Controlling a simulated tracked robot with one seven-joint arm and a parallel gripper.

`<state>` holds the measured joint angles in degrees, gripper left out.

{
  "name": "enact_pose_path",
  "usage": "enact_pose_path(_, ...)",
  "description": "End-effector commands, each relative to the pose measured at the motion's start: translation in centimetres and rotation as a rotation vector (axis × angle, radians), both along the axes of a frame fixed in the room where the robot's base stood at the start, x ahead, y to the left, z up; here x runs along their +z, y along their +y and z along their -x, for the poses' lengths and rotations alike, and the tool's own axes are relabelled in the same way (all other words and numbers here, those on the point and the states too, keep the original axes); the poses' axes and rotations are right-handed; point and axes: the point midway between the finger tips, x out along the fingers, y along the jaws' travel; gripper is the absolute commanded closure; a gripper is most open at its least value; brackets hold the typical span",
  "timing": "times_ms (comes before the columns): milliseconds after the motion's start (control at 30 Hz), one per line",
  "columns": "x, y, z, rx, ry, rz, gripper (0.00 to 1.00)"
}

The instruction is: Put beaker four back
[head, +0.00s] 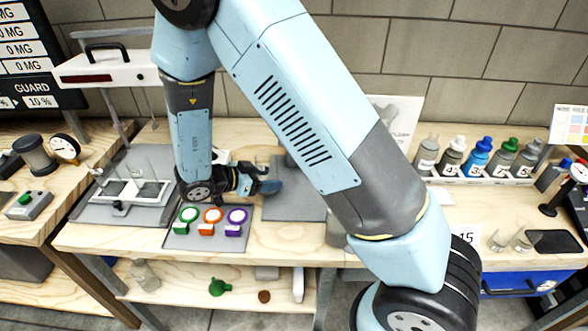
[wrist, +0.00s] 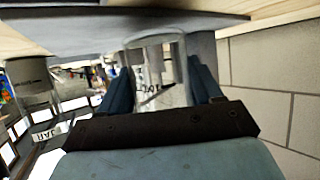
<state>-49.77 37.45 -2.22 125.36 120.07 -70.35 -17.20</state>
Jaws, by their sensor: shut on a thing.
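In the wrist view a clear glass beaker (wrist: 165,62) stands between the two dark blue fingers of my gripper (wrist: 161,85). The gripper is shut on it. Dark lettering shows on or through the glass, but I cannot read a number. In the head view my gripper (head: 266,185) is low over the left part of the grey mat (head: 292,208), in front of the grey stand. The held beaker is not clear there. Whether its base touches a surface, I cannot tell.
Green, orange and purple filter rings (head: 212,216) lie on a pad left of the mat. A glass vessel (head: 337,233), partly behind my arm, stands right of the mat. Several numbered bottles (head: 480,160) stand in a rack at right. Another clear vessel (wrist: 32,82) shows in the wrist view.

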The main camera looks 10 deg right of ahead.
Motion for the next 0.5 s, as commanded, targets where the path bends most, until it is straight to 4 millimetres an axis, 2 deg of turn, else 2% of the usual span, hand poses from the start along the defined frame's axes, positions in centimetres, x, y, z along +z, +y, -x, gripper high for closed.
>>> enact_pose_path(200,0.1,-3.6,-1.6,-0.002,0.0,0.001,0.73)
enact_pose_path(500,0.0,-5.4,-2.5,0.0,0.0,0.0,0.73)
